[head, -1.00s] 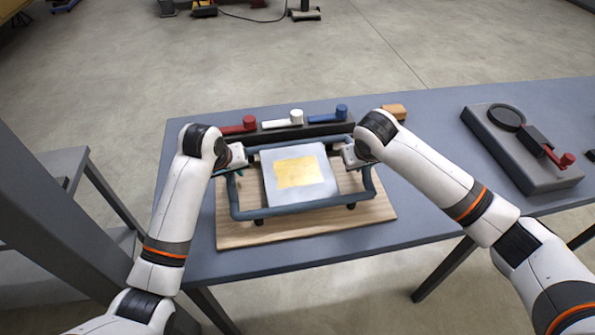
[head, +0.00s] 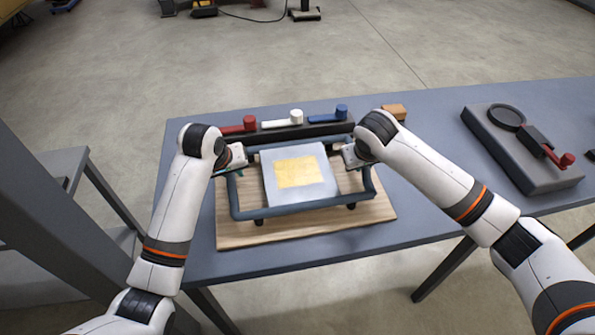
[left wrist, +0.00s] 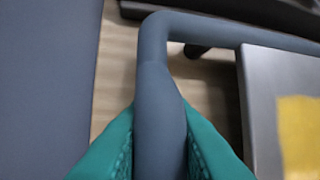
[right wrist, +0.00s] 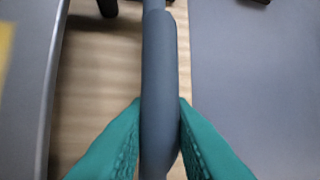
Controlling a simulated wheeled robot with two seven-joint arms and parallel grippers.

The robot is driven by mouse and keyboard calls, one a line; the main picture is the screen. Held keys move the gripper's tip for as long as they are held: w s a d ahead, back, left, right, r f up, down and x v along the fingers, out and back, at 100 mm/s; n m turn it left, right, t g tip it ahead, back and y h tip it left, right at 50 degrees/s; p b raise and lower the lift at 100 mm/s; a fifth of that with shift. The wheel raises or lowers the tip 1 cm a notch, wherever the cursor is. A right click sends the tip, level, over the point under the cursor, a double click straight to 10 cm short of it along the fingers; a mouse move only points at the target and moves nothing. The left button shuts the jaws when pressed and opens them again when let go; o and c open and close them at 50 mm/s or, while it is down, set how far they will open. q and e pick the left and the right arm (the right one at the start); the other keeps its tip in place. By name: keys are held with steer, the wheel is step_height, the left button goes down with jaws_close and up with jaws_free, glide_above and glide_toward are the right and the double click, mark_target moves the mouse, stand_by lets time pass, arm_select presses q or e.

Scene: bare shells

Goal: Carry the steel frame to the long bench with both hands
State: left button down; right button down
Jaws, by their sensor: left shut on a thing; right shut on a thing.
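The steel frame (head: 310,206) is a blue-grey tube rectangle with short dark feet, around a silver plate (head: 322,190) with a yellow patch. It is over a wooden board (head: 300,234) on the long blue-grey bench (head: 430,130). I cannot tell whether its feet touch the board. My left gripper (head: 236,168) is shut on the frame's left side rail; the left wrist view shows teal fingers on both sides of the tube (left wrist: 160,110). My right gripper (head: 352,157) is shut on the right side rail, also seen in the right wrist view (right wrist: 160,100).
Behind the frame stands a dark block with red (head: 240,126), white (head: 296,117) and blue (head: 341,112) handles. An orange-tan block (head: 395,111) is near it. A grey device with a red lever (head: 520,150) lies at the right. A lower grey table (head: 65,165) is at left.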

arm_select(q)
steer(key=shift+w+r, duration=0.1)
steer(key=shift+r, duration=0.15)
arm_select(e)
steer(key=shift+w+r, duration=0.1)
steer(key=shift+r, duration=0.15)
